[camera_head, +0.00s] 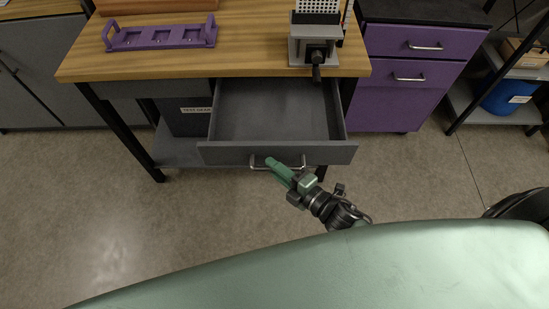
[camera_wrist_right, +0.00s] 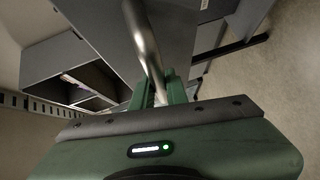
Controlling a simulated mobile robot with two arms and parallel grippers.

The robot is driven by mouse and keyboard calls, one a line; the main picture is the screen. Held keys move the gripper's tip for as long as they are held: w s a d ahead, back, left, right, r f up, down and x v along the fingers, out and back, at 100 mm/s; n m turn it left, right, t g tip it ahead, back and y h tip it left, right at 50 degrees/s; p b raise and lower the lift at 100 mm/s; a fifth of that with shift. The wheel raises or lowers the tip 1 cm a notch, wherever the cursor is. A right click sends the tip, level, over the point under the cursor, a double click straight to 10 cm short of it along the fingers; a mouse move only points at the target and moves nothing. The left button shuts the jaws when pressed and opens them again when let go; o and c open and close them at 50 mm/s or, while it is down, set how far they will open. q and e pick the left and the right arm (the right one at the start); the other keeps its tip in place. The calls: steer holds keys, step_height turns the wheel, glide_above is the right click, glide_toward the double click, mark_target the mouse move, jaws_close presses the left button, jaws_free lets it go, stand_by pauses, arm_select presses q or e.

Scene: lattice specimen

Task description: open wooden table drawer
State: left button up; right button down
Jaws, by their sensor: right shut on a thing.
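The wooden table (camera_head: 255,40) has a grey drawer (camera_head: 330,153) under its top. The drawer is pulled well out, and its inside shows empty. A metal bar handle (camera_head: 298,168) runs along the drawer front. In the right wrist view the handle (camera_wrist_right: 142,40) passes down between the two green fingers (camera_wrist_right: 158,92). My left gripper is in neither view.
A purple tray (camera_head: 160,36) and a grey vise-like device (camera_head: 314,45) stand on the tabletop. A purple cabinet (camera_head: 400,105) stands right of the table, and a shelf with a blue container (camera_head: 508,95) is farther right. The floor (camera_head: 120,215) in front is clear.

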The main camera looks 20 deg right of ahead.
steer(key=shift+s+a, duration=0.1)
steer(key=shift+s, duration=0.35)
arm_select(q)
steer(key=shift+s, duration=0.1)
arm_select(e)
steer(key=c, duration=1.4)
jaws_free()
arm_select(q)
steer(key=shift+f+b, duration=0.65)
arm_select(e)
steer(key=v, duration=0.7)
steer(key=shift+s, duration=0.35)
